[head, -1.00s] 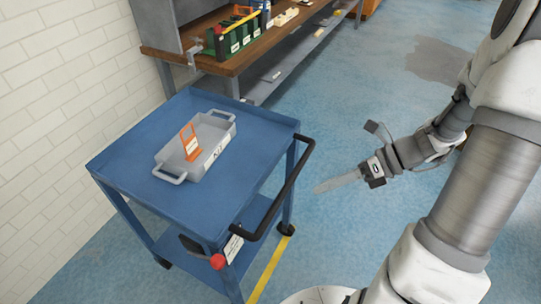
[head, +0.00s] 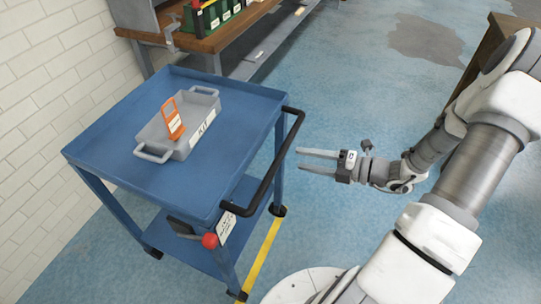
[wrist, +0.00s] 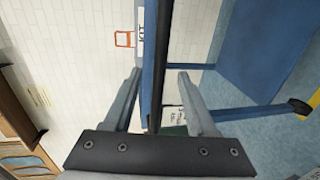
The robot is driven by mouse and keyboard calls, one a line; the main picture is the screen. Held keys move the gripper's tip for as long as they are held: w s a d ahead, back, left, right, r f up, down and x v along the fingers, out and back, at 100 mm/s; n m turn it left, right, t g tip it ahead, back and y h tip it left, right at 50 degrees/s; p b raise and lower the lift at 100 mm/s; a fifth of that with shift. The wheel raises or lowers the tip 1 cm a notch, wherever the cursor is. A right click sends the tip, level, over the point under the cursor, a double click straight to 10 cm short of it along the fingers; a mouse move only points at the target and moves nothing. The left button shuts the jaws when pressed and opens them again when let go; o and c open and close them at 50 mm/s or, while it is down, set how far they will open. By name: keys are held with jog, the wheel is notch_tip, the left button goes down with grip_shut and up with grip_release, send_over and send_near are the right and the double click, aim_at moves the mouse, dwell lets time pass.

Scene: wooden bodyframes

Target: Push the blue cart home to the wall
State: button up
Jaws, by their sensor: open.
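The blue cart (head: 200,88) stands upright at the left, near the white brick wall (head: 45,95); the gap between them is partly hidden. Its black push handle (head: 272,165) is on the side facing me. On its top sits a grey tray (head: 190,140) marked KIT, holding an orange piece (head: 172,120). My gripper (head: 300,161) is open and empty, just right of the handle, its fingertips pointing at it with a small gap. In the wrist view, the dark handle bar (wrist: 166,45) runs between my open fingers (wrist: 160,75); its depth is hard to judge.
A red knob (head: 210,240) and a label are at the cart's near corner. A yellow floor line (head: 263,255) runs by the cart's wheels. A workbench (head: 215,38) stands behind the cart. A dark wooden table (head: 478,60) is at the right. Blue floor between is open.

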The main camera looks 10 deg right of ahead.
jog(key=b+x, duration=0.2)
jog(key=x, duration=0.8)
jog(key=shift+w+a, duration=0.2)
jog(key=shift+a, duration=0.05)
jog(key=shift+f, duration=0.1)
grip_shut()
dwell(0.8)
